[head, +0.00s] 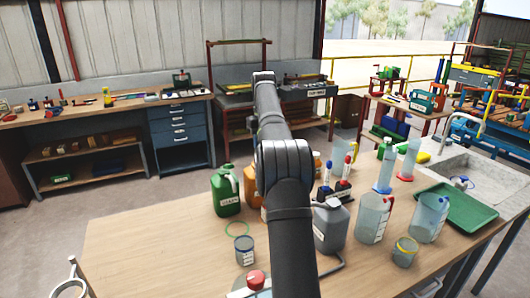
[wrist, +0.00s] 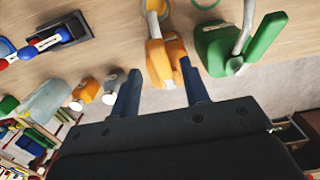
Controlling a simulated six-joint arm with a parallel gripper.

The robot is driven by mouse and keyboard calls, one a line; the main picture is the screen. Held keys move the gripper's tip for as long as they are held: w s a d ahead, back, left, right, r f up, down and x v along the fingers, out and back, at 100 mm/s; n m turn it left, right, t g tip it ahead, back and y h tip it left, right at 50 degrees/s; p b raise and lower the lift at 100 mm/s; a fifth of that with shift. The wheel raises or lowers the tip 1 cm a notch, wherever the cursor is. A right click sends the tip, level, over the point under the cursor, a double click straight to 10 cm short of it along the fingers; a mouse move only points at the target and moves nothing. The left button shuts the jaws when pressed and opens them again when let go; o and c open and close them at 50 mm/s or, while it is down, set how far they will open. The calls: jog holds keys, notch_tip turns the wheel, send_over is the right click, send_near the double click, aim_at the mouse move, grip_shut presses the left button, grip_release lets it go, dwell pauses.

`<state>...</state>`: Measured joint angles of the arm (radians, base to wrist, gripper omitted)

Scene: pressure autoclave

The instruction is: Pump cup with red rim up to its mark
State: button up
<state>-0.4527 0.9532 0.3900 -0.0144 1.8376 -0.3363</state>
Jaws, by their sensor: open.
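I cannot make out a cup with a red rim in either view; my arm hides part of the table. A small clear cup (head: 244,251) with a bluish-grey rim and a white label stands at the table's front left. A yellow-rimmed cup (head: 404,254) stands at the front right. A red knob (head: 256,280) on a pale labelled base shows at the bottom edge; I cannot tell whether it is a pump. My gripper (wrist: 159,66) is open and empty in the wrist view, its fingers near an orange jug (wrist: 164,62). The head view hides it behind my arm.
A green tray (head: 458,220) lies by the sink (head: 480,165). The table's left front is clear.

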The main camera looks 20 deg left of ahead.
jog(key=shift+d+r, duration=0.25)
jog(key=shift+r, duration=0.3)
jog(key=shift+d+r, duration=0.25)
jog(key=shift+r, duration=0.3)
jog(key=s+d+r, duration=0.1)
jog(key=d+r, duration=0.5)
jog(key=d, duration=0.4)
jog(key=shift+d+r, duration=0.15)
jog(key=shift+d, duration=0.15)
jog(key=shift+s+a, duration=0.1)
jog(key=shift+s, duration=0.05)
jog(key=s+a+r+t+y, duration=0.3)
jog(key=s+a, duration=0.1)
jog(key=a, duration=0.2)
jog(key=x, duration=1.7)
jog(key=shift+w+a, duration=0.4)
jog(key=shift+a, duration=0.05)
grip_shut()
